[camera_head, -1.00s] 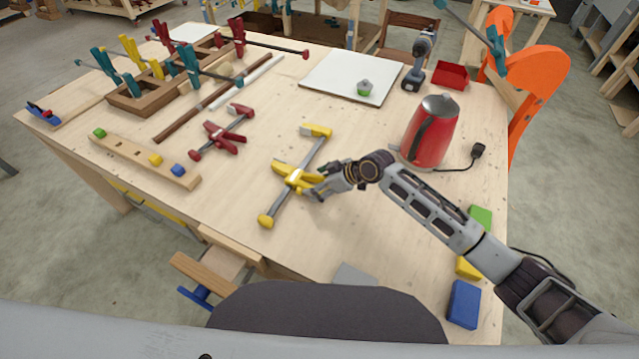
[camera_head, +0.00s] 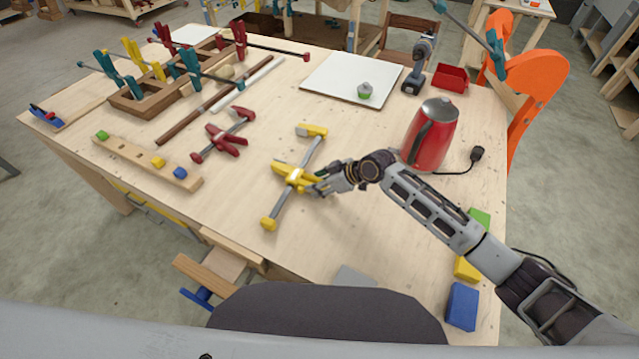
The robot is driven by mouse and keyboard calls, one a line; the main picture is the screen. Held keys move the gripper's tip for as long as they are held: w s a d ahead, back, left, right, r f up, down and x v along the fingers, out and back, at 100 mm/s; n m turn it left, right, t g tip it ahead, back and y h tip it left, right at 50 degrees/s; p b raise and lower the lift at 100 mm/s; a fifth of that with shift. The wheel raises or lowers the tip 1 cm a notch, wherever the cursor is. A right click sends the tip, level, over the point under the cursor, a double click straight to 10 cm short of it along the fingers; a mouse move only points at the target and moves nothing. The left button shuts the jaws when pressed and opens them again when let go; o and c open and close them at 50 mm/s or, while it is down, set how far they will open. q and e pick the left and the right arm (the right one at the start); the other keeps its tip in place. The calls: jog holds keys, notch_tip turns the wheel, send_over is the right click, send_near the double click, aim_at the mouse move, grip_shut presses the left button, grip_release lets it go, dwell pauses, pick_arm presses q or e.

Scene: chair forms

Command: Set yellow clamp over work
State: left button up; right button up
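The yellow clamp (camera_head: 290,176) has a grey bar and yellow jaw, body and handle end. It lies slantwise at the middle of the table, or just above it; I cannot tell which. My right gripper (camera_head: 321,184) is at the right side of its yellow body, with the fingers closed around that part and partly hidden by it. The wooden work frame (camera_head: 150,97) lies at the back left, with several teal, yellow and red clamps standing on it. My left gripper is not in view.
A red clamp (camera_head: 225,140) lies left of the yellow one. A peg board (camera_head: 140,158) is near the left edge. A red kettle (camera_head: 431,135), a white board (camera_head: 345,75) and a drill (camera_head: 420,62) stand right and behind. Coloured blocks (camera_head: 462,305) line the right edge.

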jog(key=shift+r+p, duration=1.25)
jog(key=shift+r, duration=0.75)
jog(key=shift+f, duration=0.1)
jog(key=shift+a, duration=0.1)
